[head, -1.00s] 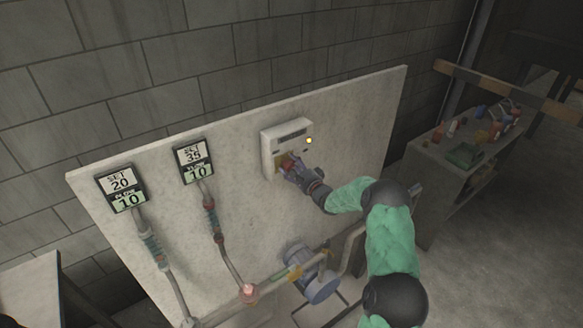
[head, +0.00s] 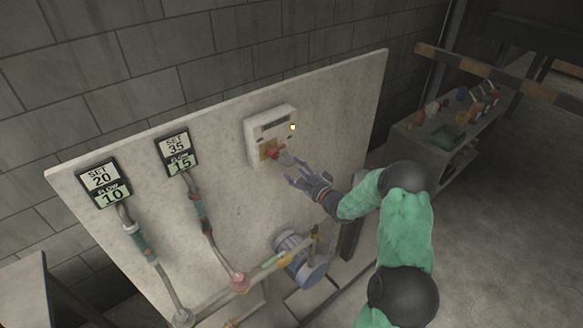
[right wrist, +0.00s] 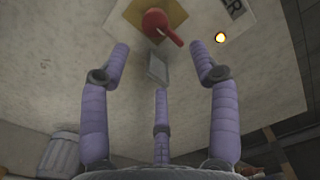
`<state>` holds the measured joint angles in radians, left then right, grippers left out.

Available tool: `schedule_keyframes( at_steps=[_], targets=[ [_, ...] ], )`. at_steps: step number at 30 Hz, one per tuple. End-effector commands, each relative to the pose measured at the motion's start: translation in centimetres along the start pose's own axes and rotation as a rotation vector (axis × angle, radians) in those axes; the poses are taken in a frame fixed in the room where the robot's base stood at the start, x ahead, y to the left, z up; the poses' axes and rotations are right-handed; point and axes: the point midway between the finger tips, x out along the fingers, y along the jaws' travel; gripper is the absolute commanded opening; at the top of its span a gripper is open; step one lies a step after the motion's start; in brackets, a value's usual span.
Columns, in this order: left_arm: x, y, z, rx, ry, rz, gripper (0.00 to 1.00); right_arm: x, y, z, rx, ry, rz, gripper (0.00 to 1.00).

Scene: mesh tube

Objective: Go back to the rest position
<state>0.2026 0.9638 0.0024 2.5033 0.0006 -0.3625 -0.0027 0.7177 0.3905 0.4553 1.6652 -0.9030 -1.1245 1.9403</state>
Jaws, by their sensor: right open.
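My right gripper (head: 287,172) is open and empty, just in front of and below a white control box on the upright panel. In the right wrist view its purple fingers (right wrist: 160,75) are spread, with a red handle (right wrist: 160,24) on a yellow plate beyond them. In the head view the red handle (head: 276,153) sits on the box's front, and the fingertips appear apart from it. The control box (head: 252,128) has a lit yellow lamp (head: 293,127). My left gripper is in neither current view.
The pale panel (head: 330,110) carries two displays, SET 20 FLOW 10 (head: 104,182) and SET 35 FLOW 15 (head: 177,152). A cluttered bench (head: 400,128) stands at the right. Open floor (head: 490,240) lies right of my arm.

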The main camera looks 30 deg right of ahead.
Motion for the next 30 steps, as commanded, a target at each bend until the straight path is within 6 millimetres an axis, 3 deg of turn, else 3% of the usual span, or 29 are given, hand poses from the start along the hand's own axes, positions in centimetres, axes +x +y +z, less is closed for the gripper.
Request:
schedule_keyframes(
  at_steps=[16,19,23,26,30],
  targets=[
    [0.0,0.0,0.0,0.0,0.0,0.0,0.4,-0.1,0.1,0.0,0.0,0.0,0.001,0.62],
    [0.0,0.0,0.0,0.0,0.0,0.0,0.4,0.1,1.1,0.5,-0.012,0.006,0.022,0.62],
    [0.1,0.0,0.0,0.0,0.0,0.0,0.4,0.5,5.3,2.5,-0.079,0.024,0.115,0.62],
    [0.1,-0.1,0.0,0.0,0.0,0.0,0.4,0.2,10.4,5.2,-0.172,0.027,0.244,0.62],
    [0.2,-0.1,0.0,0.0,0.0,0.0,0.4,-1.7,17.9,9.8,-0.324,-0.022,0.454,0.62]
  ],
)
